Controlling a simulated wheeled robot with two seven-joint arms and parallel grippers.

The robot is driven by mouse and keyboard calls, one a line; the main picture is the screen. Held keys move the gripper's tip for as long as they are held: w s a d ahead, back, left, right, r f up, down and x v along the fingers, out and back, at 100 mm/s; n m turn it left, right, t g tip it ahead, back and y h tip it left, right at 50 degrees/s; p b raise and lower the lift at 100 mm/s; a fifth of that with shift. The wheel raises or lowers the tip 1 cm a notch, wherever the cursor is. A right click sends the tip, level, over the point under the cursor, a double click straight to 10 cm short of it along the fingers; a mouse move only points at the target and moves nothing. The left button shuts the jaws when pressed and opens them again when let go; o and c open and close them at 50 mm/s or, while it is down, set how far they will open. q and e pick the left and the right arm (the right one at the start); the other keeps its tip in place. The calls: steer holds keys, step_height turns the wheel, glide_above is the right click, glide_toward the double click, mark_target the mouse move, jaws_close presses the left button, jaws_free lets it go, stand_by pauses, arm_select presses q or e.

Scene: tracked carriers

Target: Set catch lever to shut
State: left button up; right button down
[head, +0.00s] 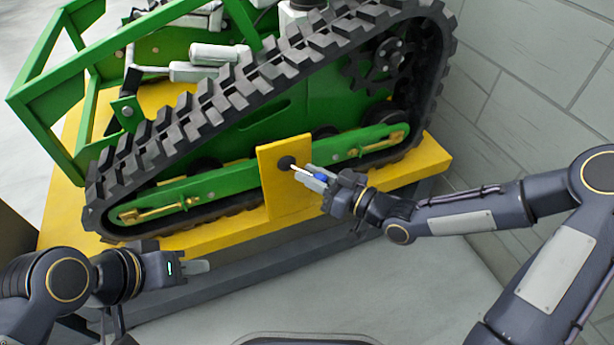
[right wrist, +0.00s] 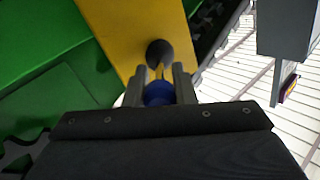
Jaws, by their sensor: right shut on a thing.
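The catch lever (head: 303,170) is a thin pale rod on a dark round pivot (head: 286,163), set in an upright yellow plate (head: 283,196). The rod points right and slightly down in the head view, ending in a blue knob (head: 321,178). My right gripper (head: 318,179) is shut on the knob. In the right wrist view the blue knob (right wrist: 158,93) sits between the two fingers, with the dark pivot (right wrist: 160,52) just beyond. My left gripper (head: 196,267) is away at the lower left, empty; its finger gap is not clear.
The plate stands against a green tracked carrier (head: 245,178) with a black track (head: 215,105), on a yellow platform (head: 420,163). A grey block wall (head: 515,100) rises at the right. The floor (head: 470,280) between my arms looks clear.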

stand_by(0.5)
steer(key=c, duration=1.2)
jaws_free()
steer(key=p+v, duration=0.2)
steer(key=v, duration=0.5)
steer(key=shift+d, duration=0.3)
steer(key=shift+s+d, duration=0.15)
